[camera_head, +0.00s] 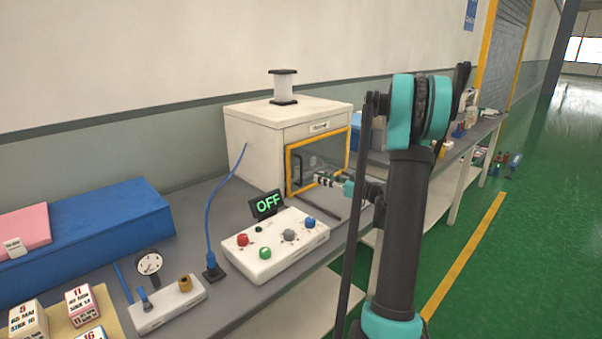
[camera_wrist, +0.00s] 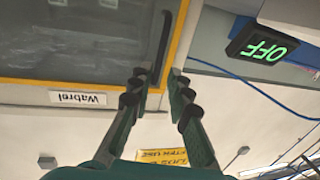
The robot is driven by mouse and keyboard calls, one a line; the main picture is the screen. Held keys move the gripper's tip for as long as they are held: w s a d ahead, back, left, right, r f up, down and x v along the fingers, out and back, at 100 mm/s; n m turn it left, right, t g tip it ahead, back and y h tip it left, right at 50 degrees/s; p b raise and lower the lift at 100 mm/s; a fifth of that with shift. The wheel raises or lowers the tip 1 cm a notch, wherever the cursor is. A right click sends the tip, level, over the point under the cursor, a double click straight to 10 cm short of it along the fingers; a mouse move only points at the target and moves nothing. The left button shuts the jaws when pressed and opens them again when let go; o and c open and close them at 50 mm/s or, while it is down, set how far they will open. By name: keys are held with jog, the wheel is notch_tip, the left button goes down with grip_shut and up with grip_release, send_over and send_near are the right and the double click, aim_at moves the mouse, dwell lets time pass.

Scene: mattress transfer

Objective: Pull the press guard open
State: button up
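The press (camera_head: 262,140) is a cream box at the back of the bench. Its guard is a clear pane in a yellow frame (camera_head: 288,168) and looks closed flat against the front. In the wrist view, the guard (camera_wrist: 80,45) fills the upper left, with a dark bar handle (camera_wrist: 163,45) beside its yellow edge. My gripper (camera_head: 320,180) is in front of the guard. In the wrist view its fingers (camera_wrist: 158,76) are apart, on either side of the handle's lower end in the picture. I cannot tell whether they touch it.
A control box (camera_head: 275,245) with coloured knobs and a green OFF display (camera_head: 268,204) sits in front of the press. A gauge block (camera_head: 165,303), a blue case (camera_head: 90,240) and labelled boxes (camera_head: 82,303) stand at left. Green floor (camera_head: 520,270) is open at right.

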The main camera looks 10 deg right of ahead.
aim_at(301, 183)
jog(key=x, duration=0.9)
jog(key=shift+w+a, duration=0.2)
jog(key=shift+a, duration=0.05)
grip_shut()
